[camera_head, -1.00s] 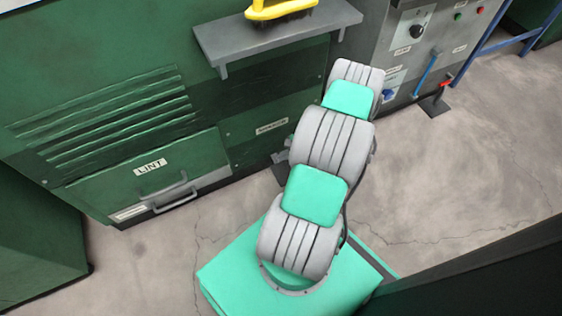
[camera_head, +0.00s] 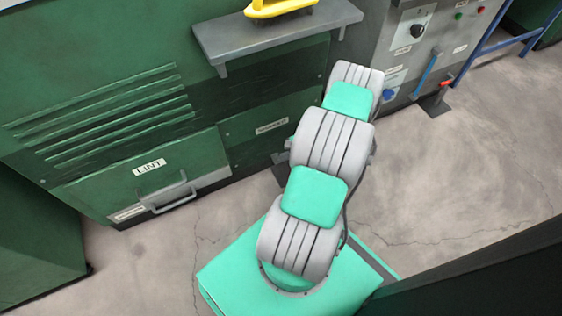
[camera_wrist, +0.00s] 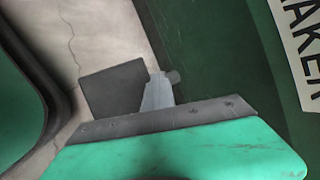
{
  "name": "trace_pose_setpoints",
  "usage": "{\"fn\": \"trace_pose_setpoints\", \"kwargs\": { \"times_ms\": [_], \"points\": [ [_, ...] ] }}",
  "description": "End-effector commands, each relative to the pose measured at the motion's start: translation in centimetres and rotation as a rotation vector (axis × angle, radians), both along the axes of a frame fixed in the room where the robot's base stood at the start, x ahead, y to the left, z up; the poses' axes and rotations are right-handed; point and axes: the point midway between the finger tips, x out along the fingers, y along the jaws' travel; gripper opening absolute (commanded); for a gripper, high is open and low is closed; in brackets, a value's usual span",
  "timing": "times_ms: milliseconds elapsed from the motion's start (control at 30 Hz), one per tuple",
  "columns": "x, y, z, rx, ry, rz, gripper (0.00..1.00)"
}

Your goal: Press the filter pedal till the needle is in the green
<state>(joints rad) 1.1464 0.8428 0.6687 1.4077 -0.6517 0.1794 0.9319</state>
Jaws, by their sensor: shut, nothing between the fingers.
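A dark flat plate (camera_wrist: 110,90) lies low beside the green machine wall in the wrist view. It looks like the pedal or its base, but I cannot tell which. In the head view, a dark piece at the foot of the machine (camera_head: 281,173) shows beside my arm, mostly hidden by it. My gripper (camera_wrist: 164,80) shows in the wrist view as narrow grey fingers, shut and empty, ahead of its green body. The fingers overlap the plate's right edge in the picture; I cannot tell whether they touch it. No gauge or needle is in view.
A label (camera_wrist: 303,45) ending in "AKER" is on the wall. A LINT drawer (camera_head: 149,167) with a handle and a grey shelf (camera_head: 235,42) holding a yellow-topped thing are left of my arm. A control panel (camera_head: 415,45) stands right. Bare floor (camera_head: 460,180) lies right.

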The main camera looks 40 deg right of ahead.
Motion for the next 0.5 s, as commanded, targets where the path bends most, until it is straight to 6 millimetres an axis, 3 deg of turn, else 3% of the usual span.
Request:
{"fn": "trace_pose_setpoints", "kwargs": {
  "times_ms": [500],
  "points": [
    [-0.16,0.15,-0.87,0.003,0.004,-0.001,0.00]
  ]
}}
